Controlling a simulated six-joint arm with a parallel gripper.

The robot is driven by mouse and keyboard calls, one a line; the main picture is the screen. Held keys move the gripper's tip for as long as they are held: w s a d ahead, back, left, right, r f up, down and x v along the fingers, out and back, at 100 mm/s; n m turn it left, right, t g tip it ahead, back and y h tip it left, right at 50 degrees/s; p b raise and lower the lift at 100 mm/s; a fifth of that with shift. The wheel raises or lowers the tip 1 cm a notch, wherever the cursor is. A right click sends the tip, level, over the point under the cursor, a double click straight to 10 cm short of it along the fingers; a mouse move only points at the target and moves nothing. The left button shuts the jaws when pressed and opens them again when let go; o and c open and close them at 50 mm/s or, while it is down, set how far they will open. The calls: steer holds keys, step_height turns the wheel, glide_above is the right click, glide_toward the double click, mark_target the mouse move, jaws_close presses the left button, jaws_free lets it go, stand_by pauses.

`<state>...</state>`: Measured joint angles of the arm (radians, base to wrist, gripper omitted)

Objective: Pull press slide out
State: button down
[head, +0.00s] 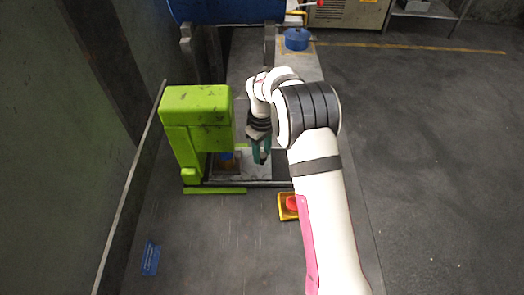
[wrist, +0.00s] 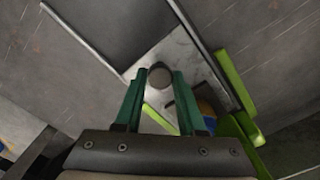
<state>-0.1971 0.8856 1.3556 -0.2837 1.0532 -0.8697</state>
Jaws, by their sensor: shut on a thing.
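The green press (head: 197,120) stands left of my gripper on the grey table. The press slide is a pale metal plate (head: 232,178) at its base, running right from under the press; it also shows in the wrist view (wrist: 188,52). A round grey knob (wrist: 160,76) stands on the plate. My gripper (head: 262,160) reaches down over the slide, and its teal fingers are shut on the knob. In the wrist view the fingers (wrist: 159,78) flank the knob. The knob is hidden in the head view.
A blue and orange piece (wrist: 207,108) sits under the press head, partly hidden. A yellow box with a red button (head: 289,206) is in front of the slide, near my arm. A blue pot (head: 297,39) stands at the back. The table's front is mostly clear.

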stand_by(0.7)
steer(key=d, duration=1.2)
steer(key=shift+d, duration=0.35)
steer(key=c, duration=0.5)
jaws_free()
step_height(320, 180, up, 16)
steer(key=shift+f, duration=0.1)
